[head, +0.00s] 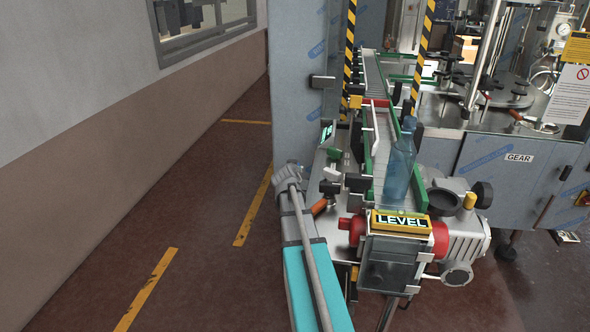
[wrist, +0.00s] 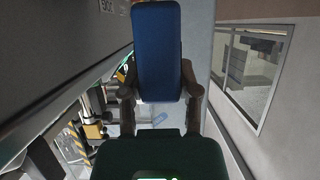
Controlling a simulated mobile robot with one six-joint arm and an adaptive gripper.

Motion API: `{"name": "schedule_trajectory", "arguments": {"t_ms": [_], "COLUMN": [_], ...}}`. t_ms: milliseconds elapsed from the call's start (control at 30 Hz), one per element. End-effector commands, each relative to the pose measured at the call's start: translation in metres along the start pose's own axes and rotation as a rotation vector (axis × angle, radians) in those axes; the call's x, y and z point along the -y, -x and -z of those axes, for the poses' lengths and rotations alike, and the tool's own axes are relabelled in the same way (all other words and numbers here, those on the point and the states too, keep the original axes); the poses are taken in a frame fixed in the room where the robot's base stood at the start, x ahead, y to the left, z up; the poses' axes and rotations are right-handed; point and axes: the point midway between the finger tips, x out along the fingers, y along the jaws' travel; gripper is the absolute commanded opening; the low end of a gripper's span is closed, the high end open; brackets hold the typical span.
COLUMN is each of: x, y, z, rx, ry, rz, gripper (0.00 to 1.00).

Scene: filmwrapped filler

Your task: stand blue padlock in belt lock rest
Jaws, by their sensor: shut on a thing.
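In the wrist view, the blue padlock (wrist: 159,52) shows as a tall dark-blue slab with rounded corners. My gripper (wrist: 160,88) is shut on it, with one brown finger at each side. The padlock stands out beyond the fingers, and its shackle cannot be made out. My gripper and the padlock cannot be made out in the head view. The conveyor belt (head: 374,78) runs away from me between green side rails in the head view. I cannot pick out the belt lock rest with certainty in either view.
A clear bluish bottle (head: 399,165) stands at the near end of the conveyor, behind a LEVEL sign (head: 401,221). Grey machine cabinets (head: 500,165) stand at right. The floor (head: 185,220) at left is open, bounded by a wall (head: 120,120).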

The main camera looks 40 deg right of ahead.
Motion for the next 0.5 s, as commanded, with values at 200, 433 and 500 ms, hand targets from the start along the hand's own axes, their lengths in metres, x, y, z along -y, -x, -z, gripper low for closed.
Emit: {"name": "schedule_trajectory", "arguments": {"t_ms": [200,433,500], "x": [0.0,0.0,0.0], "y": [-0.0018,-0.0024,-0.0023], "z": [-0.0044,-0.0058,-0.0058], "rx": [0.0,0.0,0.0], "ry": [0.0,0.0,0.0], "rz": [0.0,0.0,0.0], "gripper": [0.0,0.55,0.68]}}
